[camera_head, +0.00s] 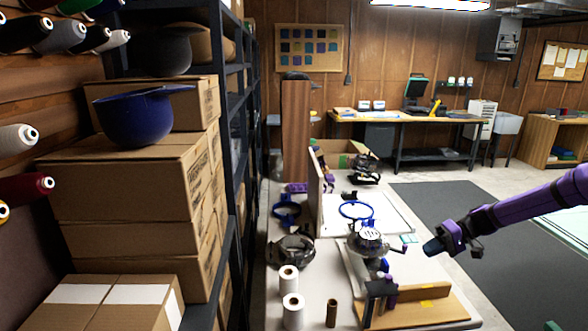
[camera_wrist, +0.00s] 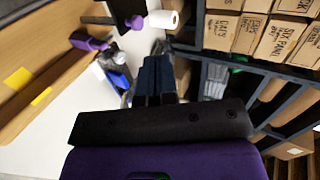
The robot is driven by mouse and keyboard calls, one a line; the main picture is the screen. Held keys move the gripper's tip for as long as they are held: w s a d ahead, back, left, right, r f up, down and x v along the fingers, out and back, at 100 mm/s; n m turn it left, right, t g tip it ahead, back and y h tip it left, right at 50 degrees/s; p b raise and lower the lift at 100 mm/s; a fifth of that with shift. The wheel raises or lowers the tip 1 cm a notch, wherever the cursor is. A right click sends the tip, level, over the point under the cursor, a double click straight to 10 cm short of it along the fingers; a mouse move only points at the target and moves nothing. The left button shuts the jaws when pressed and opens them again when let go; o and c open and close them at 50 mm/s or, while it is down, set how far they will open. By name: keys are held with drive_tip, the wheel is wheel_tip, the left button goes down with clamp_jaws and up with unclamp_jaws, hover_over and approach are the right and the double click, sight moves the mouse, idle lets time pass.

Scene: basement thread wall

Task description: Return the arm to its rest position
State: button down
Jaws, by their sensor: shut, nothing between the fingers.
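My purple arm reaches in from the right edge of the head view. My gripper (camera_head: 433,247) hangs in the air to the right of the worktable (camera_head: 317,269), pointing left toward the machine parts on it. In the wrist view my gripper's dark fingers (camera_wrist: 154,82) lie side by side, shut and empty. The wrist view is tilted and shows the white table top, a white roll (camera_wrist: 163,19) and shelf boxes beyond the fingers.
A metal machine (camera_head: 369,243) and a wooden tray (camera_head: 425,308) stand on the table near my gripper. White rolls (camera_head: 292,310) stand at the front. Shelves with cartons (camera_head: 125,190) line the left. A dark mat (camera_head: 450,208) covers open floor behind my gripper.

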drive_tip(key=s+a+r+h, duration=0.3)
drive_tip(key=s+a+r, duration=0.15)
drive_tip(key=r, duration=0.35)
drive_tip(key=s+a+r+h, duration=0.3)
drive_tip(key=s+r+h, duration=0.15)
drive_tip(key=r, duration=0.35)
drive_tip(key=s+a+r+h, duration=0.3)
drive_tip(key=s+a+r, duration=0.15)
drive_tip(key=r, duration=0.35)
drive_tip(key=s+a+r+t+h, duration=0.1)
drive_tip(key=s+r, duration=0.3)
drive_tip(key=s, duration=0.7)
drive_tip(key=s+a+r+t, duration=0.1)
drive_tip(key=s+r+t, duration=0.3)
drive_tip(key=s, duration=0.7)
drive_tip(key=shift+a+r+m+t+h, duration=0.15)
drive_tip(key=shift+r+m+t+h, duration=0.2)
drive_tip(key=shift+r, duration=0.45)
